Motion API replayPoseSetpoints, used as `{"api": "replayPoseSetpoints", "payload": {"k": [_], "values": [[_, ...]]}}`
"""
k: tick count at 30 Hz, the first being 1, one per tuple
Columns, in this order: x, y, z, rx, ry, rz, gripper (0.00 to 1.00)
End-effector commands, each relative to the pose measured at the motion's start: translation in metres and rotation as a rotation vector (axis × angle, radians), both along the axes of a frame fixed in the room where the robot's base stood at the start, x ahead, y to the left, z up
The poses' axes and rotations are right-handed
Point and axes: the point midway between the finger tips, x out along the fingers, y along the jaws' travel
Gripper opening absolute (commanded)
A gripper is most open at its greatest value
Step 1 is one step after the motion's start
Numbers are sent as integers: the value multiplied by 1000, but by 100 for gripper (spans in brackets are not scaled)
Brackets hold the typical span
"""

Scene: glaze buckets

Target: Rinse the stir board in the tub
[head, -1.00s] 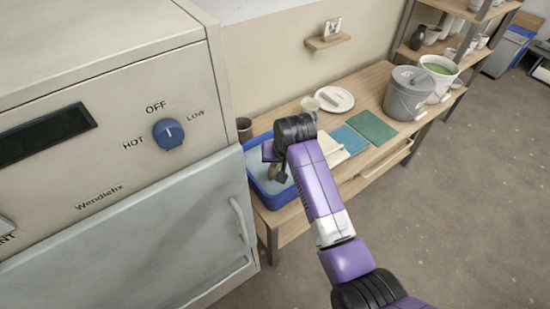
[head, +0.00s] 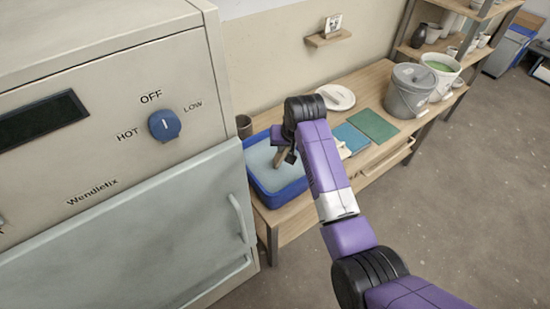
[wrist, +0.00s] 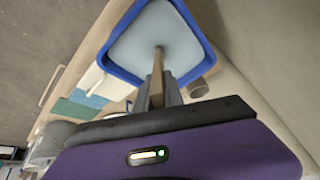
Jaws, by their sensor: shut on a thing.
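The blue tub (head: 284,200) stands on the wooden bench and holds pale, greyish-blue water (head: 268,172). The stir board (head: 281,157) is a narrow brown wooden piece. My gripper (wrist: 159,92) is shut on it. In the wrist view the board (wrist: 157,72) points away from the fingers, with its far end over the water area near the tub's middle. I cannot tell whether that end touches the water. In the head view my gripper (head: 291,155) is over the tub's right part, and my arm hides some of the bench behind it.
A dark cup (head: 244,127) stands behind the tub. To the right lie a white plate (head: 335,97), a blue tile (head: 352,138) and a green tile (head: 373,125). A lidded grey bucket (head: 411,92) and a bucket of green glaze (head: 441,72) stand farther right. A grey kiln (head: 120,200) is close on the left.

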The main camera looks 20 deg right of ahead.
Motion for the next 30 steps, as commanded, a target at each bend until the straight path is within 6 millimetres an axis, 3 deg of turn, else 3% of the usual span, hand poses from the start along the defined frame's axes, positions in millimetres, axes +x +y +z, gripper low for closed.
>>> {"api": "replayPoseSetpoints", "payload": {"k": [30], "values": [[-35,-2,84,0,-3,0,0]]}}
